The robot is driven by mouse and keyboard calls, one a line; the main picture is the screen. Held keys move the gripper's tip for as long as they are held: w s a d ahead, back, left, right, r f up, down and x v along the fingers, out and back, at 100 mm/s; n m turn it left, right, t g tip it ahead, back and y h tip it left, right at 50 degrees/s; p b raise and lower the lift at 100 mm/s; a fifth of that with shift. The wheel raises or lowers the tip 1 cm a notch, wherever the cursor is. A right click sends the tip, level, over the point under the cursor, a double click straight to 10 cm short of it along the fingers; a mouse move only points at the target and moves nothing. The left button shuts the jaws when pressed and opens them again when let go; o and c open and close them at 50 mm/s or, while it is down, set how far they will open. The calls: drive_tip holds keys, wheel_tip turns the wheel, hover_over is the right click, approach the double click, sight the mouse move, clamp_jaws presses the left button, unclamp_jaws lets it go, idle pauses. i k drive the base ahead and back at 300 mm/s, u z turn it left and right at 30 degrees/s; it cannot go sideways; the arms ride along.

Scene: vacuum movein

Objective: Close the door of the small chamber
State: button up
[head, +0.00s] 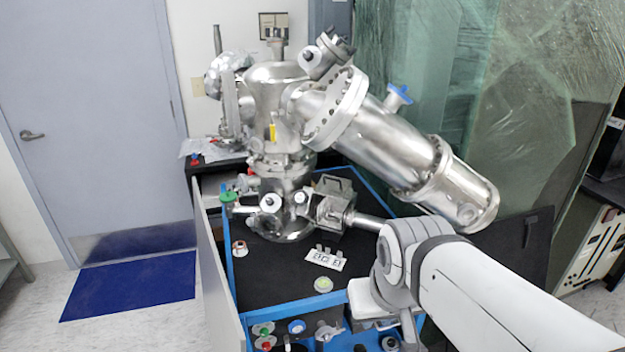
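A small box-shaped metal chamber (331,199) sits low on the right side of the large steel vacuum vessel (277,100). A square metal plate faces me at its front, and a metal rod (366,222) runs right from it towards my arm. I cannot tell which part is the door or how far open it is. My gripper (385,323) hangs at the end of my wrist, above the blue-framed front shelf, below and right of the chamber and apart from it. Its fingers are too small and too overlapped to read.
A long steel cylinder (392,150) slants down to the right above my arm. A black bench top with blue edges (280,282) carries a white labelled plate (325,259) and a green-topped round piece (323,285). Valves with coloured caps (263,329) crowd the front shelf.

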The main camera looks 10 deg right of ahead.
sight(329, 186)
drive_tip(key=z, duration=0.15)
drive_tip(key=i, duration=0.95)
drive_tip(key=u, duration=0.1)
